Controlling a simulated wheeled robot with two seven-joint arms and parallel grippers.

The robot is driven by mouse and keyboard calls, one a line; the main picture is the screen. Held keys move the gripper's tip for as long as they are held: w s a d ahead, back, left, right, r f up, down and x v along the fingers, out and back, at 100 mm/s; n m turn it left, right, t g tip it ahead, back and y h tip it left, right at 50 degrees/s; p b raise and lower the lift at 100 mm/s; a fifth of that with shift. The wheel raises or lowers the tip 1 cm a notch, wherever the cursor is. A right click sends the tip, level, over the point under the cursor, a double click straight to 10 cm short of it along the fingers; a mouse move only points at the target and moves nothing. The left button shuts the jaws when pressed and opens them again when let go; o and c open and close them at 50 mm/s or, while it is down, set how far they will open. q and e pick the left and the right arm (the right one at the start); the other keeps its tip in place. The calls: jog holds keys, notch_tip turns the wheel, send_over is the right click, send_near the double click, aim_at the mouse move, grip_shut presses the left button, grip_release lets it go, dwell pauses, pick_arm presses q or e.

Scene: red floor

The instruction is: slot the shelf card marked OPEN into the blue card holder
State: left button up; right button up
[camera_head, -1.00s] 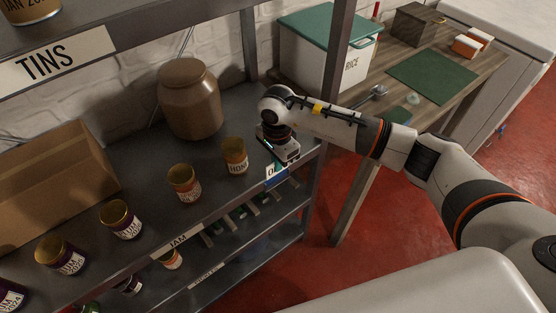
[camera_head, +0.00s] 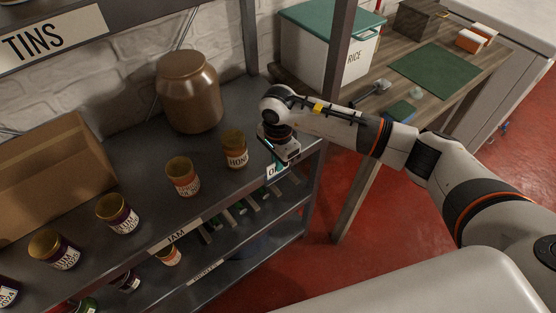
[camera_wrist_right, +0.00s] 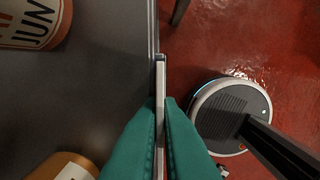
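My right gripper (camera_head: 273,161) is at the front edge of the middle shelf, near its right end. Its green fingers are shut on a thin pale card (camera_head: 271,172), with an O showing beside the fingers. In the right wrist view the card (camera_wrist_right: 160,88) is edge-on between the fingers, upright, along the outside of the shelf edge. My left gripper is out of view.
The honey jar (camera_head: 235,150) stands on the shelf just left of my right gripper, with more jars and a brown crock (camera_head: 190,92) beyond. A grey shelf post (camera_head: 337,65) rises to the right. A wooden table (camera_head: 378,95) stands past it.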

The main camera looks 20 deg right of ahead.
jog(key=o, duration=0.4)
notch_tip(320, 180, up, 12)
jog(key=shift+r+b, duration=0.1)
jog(key=shift+b, duration=0.35)
dwell(0.5)
